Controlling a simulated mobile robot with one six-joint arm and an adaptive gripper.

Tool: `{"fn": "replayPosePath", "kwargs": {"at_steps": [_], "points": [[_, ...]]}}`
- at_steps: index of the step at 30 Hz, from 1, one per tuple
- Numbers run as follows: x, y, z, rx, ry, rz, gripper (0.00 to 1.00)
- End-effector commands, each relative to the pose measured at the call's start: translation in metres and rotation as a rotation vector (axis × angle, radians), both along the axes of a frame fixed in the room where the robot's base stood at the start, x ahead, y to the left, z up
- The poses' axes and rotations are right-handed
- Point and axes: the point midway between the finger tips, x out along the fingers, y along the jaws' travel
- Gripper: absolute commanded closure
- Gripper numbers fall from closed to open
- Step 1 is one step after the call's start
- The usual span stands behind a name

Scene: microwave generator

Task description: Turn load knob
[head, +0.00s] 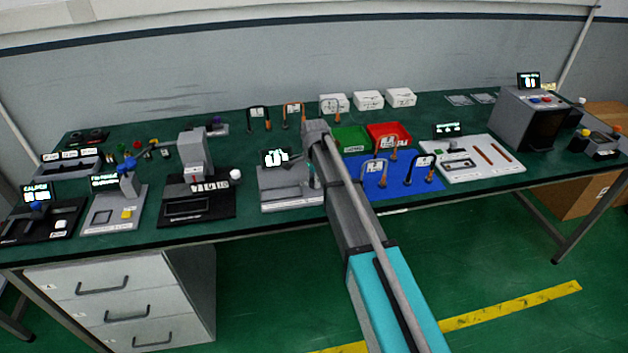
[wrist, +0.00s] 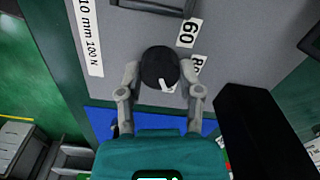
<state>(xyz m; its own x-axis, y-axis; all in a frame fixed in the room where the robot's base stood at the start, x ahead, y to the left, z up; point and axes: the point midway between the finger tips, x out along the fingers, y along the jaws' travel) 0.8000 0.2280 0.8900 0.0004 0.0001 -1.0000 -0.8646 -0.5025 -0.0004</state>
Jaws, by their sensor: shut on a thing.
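The load knob (wrist: 160,66) is a round black knob with a white pointer mark on its face, set on a grey panel (wrist: 120,42). In the wrist view, my gripper (wrist: 159,73) has one finger on each side of the knob and is shut on it. The pointer is toward the lower right of the knob in that view. In the head view, my arm covers the gripper and knob beside the grey test station (head: 280,200) with its small lit display (head: 275,158).
Labels reading "60" (wrist: 187,32) and "10 mm 100 N" (wrist: 89,38) sit near the knob. A blue mat (head: 400,183) with clamps lies to the right of my arm. A black press (head: 195,205) stands left of the station. Green and red trays (head: 388,134) are behind.

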Motion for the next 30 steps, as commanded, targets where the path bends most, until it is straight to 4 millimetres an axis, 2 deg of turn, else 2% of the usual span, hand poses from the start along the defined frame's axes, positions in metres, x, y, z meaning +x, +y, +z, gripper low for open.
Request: {"fn": "replayPosePath", "kwargs": {"at_steps": [2,3,8,9,23,30], "points": [[-0.0006,-0.0001,-0.0002,0.0,0.001,-0.002,1.0],[-0.0006,-0.0002,-0.0002,0.0,0.001,-0.002,0.51],[-0.0004,-0.0003,-0.0001,0.0,0.001,-0.001,0.22],[-0.0004,-0.0003,-0.0001,0.0,0.001,-0.001,0.19],[0.0,-0.0004,0.0,0.0,0.0,0.007,0.19],[0.0001,-0.0005,0.0,0.0,0.0,0.069,0.19]]}}
